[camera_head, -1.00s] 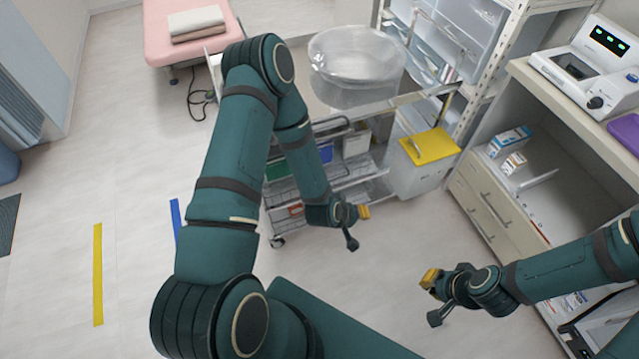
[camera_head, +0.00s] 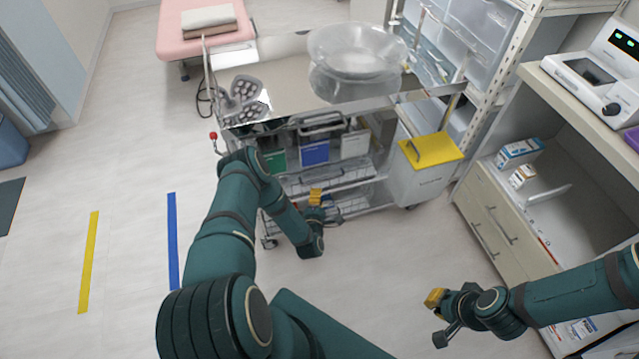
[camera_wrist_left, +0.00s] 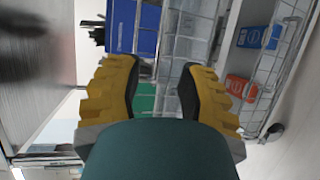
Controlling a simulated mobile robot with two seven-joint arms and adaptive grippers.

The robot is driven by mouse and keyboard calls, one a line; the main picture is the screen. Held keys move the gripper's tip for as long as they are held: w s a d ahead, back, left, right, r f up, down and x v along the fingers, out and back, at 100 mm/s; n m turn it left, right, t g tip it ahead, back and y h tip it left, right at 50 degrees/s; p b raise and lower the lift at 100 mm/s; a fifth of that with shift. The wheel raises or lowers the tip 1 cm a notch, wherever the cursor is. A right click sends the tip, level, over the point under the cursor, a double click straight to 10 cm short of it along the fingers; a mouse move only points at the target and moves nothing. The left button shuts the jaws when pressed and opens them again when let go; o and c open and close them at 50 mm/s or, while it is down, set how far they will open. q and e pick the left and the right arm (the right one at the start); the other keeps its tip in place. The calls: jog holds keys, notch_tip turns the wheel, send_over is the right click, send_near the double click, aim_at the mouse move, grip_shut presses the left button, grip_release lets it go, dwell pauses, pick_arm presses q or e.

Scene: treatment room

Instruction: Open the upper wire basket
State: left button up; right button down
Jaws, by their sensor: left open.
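The upper wire basket (camera_head: 325,177) is in the front of a steel cart, below the coloured bins. In the left wrist view its wire front (camera_wrist_left: 178,45) runs up and down the picture. My left gripper (camera_head: 317,197) is in front of the cart, close to the baskets. In the left wrist view it (camera_wrist_left: 158,92) is open, with nothing held; its right finger overlaps the basket wires, and contact cannot be told. The lower wire basket (camera_wrist_left: 262,85) holds a blue box and an orange box. My right gripper (camera_head: 437,315) is open and empty, away from the cart.
Green (camera_head: 274,159) and blue (camera_head: 314,152) bins hang under the steel cart top (camera_head: 275,60), which carries a clear basin (camera_head: 355,60). A yellow-lidded bin (camera_head: 432,150) stands at the cart's right. A drawer cabinet (camera_head: 490,220) is further right.

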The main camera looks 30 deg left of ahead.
aim_at(319, 182)
pick_arm(q)
jog(key=b+x, duration=0.2)
jog(key=x, duration=0.6)
jog(key=shift+w, duration=0.4)
grip_shut()
